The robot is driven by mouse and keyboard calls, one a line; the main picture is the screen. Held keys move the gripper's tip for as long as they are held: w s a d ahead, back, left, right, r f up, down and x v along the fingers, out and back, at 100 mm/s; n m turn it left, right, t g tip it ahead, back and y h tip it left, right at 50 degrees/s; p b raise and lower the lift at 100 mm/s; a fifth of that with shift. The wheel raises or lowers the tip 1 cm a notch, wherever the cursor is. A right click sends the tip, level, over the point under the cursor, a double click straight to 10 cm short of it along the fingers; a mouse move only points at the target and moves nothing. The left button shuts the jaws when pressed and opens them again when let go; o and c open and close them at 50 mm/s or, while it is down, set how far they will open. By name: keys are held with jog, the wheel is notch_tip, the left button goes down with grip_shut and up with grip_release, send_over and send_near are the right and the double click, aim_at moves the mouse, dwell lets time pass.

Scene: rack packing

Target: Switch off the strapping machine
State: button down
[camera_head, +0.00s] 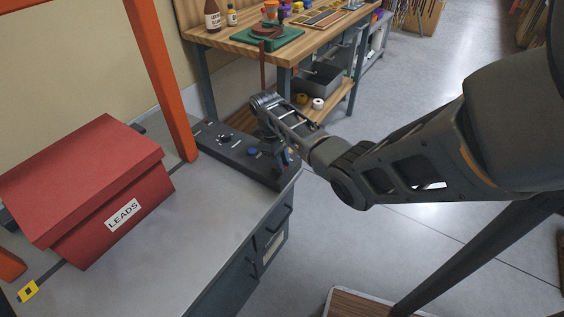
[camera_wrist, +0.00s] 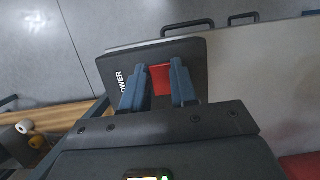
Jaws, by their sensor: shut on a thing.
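A long dark control panel (camera_head: 225,139) with knobs and a blue button (camera_head: 253,152) lies along the far edge of the grey worktop. A red switch (camera_wrist: 161,78) on this end sits between the two blue fingers of my gripper (camera_wrist: 158,86). My gripper points down and is shut on the red switch. In the head view, my gripper (camera_head: 286,160) is over the right end of the panel and hides the switch.
A red box labelled LEADS (camera_head: 85,190) stands on the grey worktop (camera_head: 190,225), left of the panel. An orange post (camera_head: 160,80) rises behind it. A wooden bench (camera_head: 310,32) with bottles and trays stands at the back. The worktop's front middle is clear.

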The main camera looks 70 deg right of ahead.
jog(key=c, duration=0.9)
grip_release()
jog(key=v, duration=0.7)
jog(key=shift+w+r, duration=0.1)
jog(key=shift+r, duration=0.25)
